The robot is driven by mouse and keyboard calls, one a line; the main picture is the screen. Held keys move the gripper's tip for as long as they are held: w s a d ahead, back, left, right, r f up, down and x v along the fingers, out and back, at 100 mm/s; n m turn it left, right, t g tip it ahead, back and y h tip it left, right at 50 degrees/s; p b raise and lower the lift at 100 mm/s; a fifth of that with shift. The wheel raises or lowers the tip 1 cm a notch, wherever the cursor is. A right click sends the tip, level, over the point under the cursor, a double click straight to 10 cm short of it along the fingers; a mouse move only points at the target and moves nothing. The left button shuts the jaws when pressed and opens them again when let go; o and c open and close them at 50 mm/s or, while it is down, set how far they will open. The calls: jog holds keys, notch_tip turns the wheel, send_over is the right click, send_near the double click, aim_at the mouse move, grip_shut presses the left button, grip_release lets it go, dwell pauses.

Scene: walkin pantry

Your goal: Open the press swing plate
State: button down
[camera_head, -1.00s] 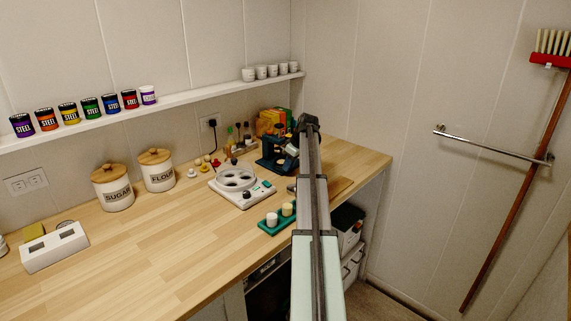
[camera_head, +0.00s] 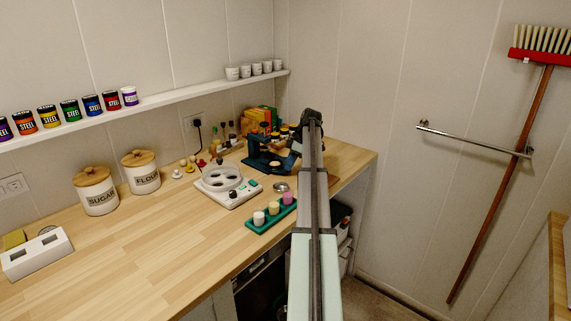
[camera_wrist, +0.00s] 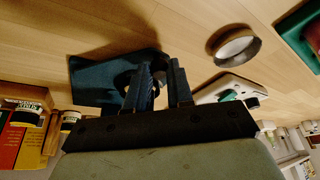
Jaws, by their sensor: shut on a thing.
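The dark blue press (camera_head: 262,160) stands at the back right of the wooden counter in the head view. My gripper (camera_head: 309,122) is at its right side, partly hidden behind my arm. In the wrist view a dark blue plate (camera_wrist: 92,80) of the press lies just beyond and left of my fingers. My gripper (camera_wrist: 160,78) is shut on the press swing plate, with its fingers narrowly apart. The gripped edge is mostly hidden by the fingers, so how far the plate is swung is hard to tell.
A white machine with round wells (camera_head: 228,190) stands left of the press. A green tray (camera_head: 262,225) with small cylinders lies in front. A round metal ring (camera_wrist: 234,45) lies nearby. Boxes and bottles crowd behind the press.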

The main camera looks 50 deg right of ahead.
jog(key=shift+s+d+n+g+y, duration=0.2)
jog(key=shift+s+d+n, duration=0.15)
jog(key=shift+d+n, duration=0.25)
jog(key=shift+s+d+n+g+y, duration=0.1)
jog(key=shift+s+d+n+y, duration=0.1)
jog(key=shift+s+d+n, duration=0.3)
jog(key=shift+s+d+n+g, duration=0.25)
jog(key=shift+d+n+g, duration=0.05)
jog(key=shift+d+n, duration=0.6)
jog(key=shift+s+d+n+g, duration=0.2)
jog(key=shift+d+n+g, duration=0.1)
jog(key=shift+d+n, duration=0.6)
jog(key=shift+y, duration=0.3)
jog(key=c, duration=1)
grip_release()
jog(key=v, duration=0.7)
jog(key=shift+r, duration=0.25)
